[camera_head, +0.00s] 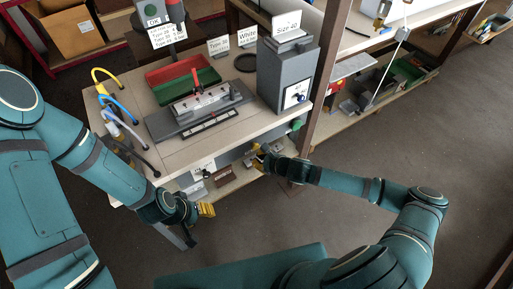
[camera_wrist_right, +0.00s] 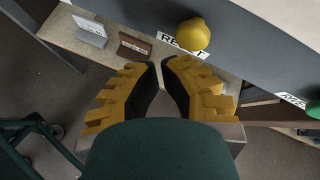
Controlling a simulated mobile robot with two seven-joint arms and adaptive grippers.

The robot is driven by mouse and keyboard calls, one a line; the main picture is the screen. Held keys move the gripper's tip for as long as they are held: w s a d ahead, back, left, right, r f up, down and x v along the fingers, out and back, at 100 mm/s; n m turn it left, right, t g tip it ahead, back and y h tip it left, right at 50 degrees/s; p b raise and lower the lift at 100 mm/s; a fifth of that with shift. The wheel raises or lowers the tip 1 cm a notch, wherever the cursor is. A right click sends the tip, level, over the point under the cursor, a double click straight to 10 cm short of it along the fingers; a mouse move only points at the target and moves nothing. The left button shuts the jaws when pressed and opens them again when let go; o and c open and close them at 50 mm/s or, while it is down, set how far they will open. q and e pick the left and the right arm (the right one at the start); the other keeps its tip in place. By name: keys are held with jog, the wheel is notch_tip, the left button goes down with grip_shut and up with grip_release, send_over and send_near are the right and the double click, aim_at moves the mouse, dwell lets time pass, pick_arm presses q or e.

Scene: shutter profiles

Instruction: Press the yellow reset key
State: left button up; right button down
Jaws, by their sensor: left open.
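The yellow reset key (camera_wrist_right: 195,35) is a round knob on the grey front face below the worktop. A white label (camera_wrist_right: 184,40), partly covered and starting "RE", sits beside it. My right gripper (camera_wrist_right: 159,64) has yellow ribbed fingers whose tips are close together with nothing between them. In the wrist view its tips lie just below and left of the key, with a visible gap. In the head view my right gripper (camera_head: 262,152) is at the bench front, and I cannot pick out the key there. My left gripper (camera_head: 205,210) is open and empty by the bench's front left corner.
A green button (camera_wrist_right: 314,109) with a label is further right on the front. A lower shelf (camera_wrist_right: 68,31) holds a grey sign (camera_wrist_right: 90,30) and a brown block (camera_wrist_right: 134,44). On the worktop are a grey machine (camera_head: 287,75), a fixture (camera_head: 200,103) and trays (camera_head: 182,72).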

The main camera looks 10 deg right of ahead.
jog(key=shift+w, duration=0.15)
dwell(0.3)
jog(key=shift+w+a, duration=0.15)
jog(key=shift+w, duration=0.1)
jog(key=shift+w+a+p, duration=0.2)
jog(key=shift+w+p, duration=0.1)
jog(key=shift+w, duration=0.3)
dwell(0.8)
jog(key=shift+s, duration=0.15)
dwell(0.3)
jog(key=shift+s+d+p, duration=0.35)
jog(key=shift+s+p, duration=0.05)
jog(key=shift+s, duration=0.45)
